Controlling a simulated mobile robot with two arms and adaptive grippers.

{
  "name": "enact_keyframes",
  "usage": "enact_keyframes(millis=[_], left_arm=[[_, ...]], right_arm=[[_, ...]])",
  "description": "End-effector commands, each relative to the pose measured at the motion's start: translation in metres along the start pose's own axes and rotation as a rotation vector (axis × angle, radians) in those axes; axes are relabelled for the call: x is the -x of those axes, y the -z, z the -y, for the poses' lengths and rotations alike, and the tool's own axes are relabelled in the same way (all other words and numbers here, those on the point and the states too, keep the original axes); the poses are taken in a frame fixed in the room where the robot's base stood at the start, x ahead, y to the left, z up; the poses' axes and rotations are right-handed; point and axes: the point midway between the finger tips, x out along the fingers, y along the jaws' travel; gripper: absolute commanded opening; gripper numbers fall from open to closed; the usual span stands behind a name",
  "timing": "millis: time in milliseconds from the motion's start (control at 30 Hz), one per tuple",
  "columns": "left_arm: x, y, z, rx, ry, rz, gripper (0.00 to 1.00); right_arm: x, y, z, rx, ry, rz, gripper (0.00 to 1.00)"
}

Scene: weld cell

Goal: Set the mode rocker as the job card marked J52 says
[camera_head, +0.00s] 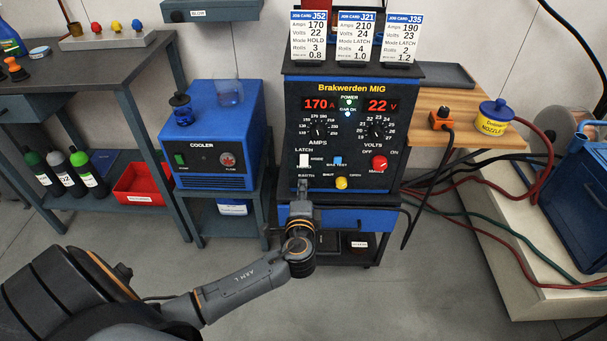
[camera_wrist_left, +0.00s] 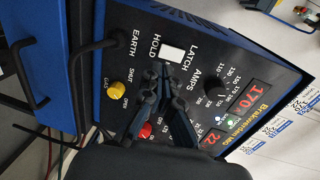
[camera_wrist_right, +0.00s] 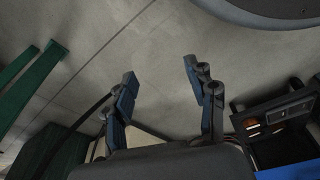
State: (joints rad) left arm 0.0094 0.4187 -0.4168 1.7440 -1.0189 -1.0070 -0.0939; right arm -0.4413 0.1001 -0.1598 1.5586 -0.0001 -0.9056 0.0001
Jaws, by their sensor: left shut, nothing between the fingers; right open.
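The job card J52 (camera_head: 312,36) stands leftmost on the welder and reads Amps 170, Volts 22, Mode HOLD. The white mode rocker (camera_head: 304,160) is on the lower left of the Brakwerden MIG panel, with LATCH printed above it. In the left wrist view the rocker (camera_wrist_left: 172,52) lies between the words HOLD and LATCH; I cannot tell which end is pressed. My left gripper (camera_head: 303,188) is shut and empty, its fingertips (camera_wrist_left: 165,75) just at or below the rocker's HOLD end; contact is unclear. My right gripper (camera_wrist_right: 159,75) is open and empty over the floor.
The panel's amps knob (camera_head: 319,130), volts knob (camera_head: 376,130), red knob (camera_head: 379,163) and yellow gas knob (camera_head: 341,183) surround the rocker's right side. A blue cooler (camera_head: 212,135) stands left. Cables hang at the right. Cards J21 (camera_head: 356,37) and J35 (camera_head: 402,38) stand alongside.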

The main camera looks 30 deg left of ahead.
Motion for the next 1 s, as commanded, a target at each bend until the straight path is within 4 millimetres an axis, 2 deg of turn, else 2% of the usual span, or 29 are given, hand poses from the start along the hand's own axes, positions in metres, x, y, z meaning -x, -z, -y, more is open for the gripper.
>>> enact_keyframes(millis=[33,200,400,933,1000], left_arm=[[-0.012,0.0,0.0,-0.001,0.003,0.002,0.0],[-0.044,0.0,0.0,-0.002,0.002,0.0,0.0],[-0.064,0.001,0.0,0.001,0.0,-0.001,0.0],[-0.069,0.0,-0.002,0.0,0.002,-0.001,0.0],[-0.07,0.0,-0.003,0.001,0.007,-0.001,0.0]], right_arm=[[0.002,0.002,0.0,0.0,0.0,-0.003,0.56],[0.011,0.01,-0.001,-0.002,-0.001,-0.009,0.56],[0.019,0.016,-0.001,-0.003,-0.002,-0.014,0.56],[0.02,0.017,-0.001,-0.003,-0.002,-0.012,0.56],[0.03,0.023,-0.002,-0.004,-0.003,-0.021,0.56]])
